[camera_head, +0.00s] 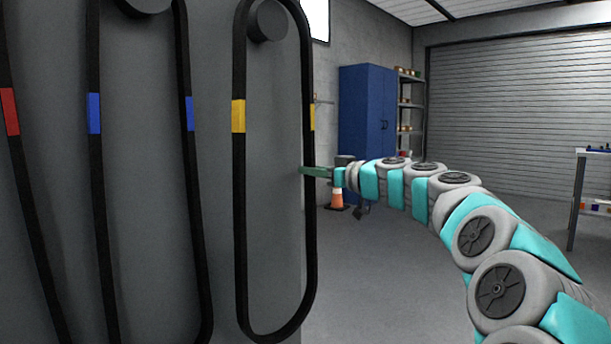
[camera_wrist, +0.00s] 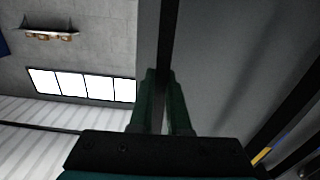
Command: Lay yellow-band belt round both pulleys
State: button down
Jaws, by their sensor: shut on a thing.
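The yellow-band belt (camera_head: 239,200) is a long black loop with yellow patches on both strands. It hangs over a dark round peg (camera_head: 267,20) on a grey panel. My gripper (camera_head: 304,170) reaches in from the right and is shut on the belt's right strand, below its yellow patch. In the wrist view, the green fingers (camera_wrist: 162,95) have the dark strand (camera_wrist: 165,45) running between them. A yellow patch (camera_wrist: 261,155) shows at lower right there. No pulleys that I can identify are in view.
A blue-band belt (camera_head: 97,180) and a red-band belt (camera_head: 22,170) hang to the left on the grey panel (camera_head: 150,200). A blue cabinet (camera_head: 365,100), an orange cone (camera_head: 337,199) and a bench (camera_head: 577,200) stand behind. The floor at centre right is clear.

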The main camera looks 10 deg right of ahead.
jog(key=shift+b+v, duration=1.4)
jog(key=shift+v, duration=1.55)
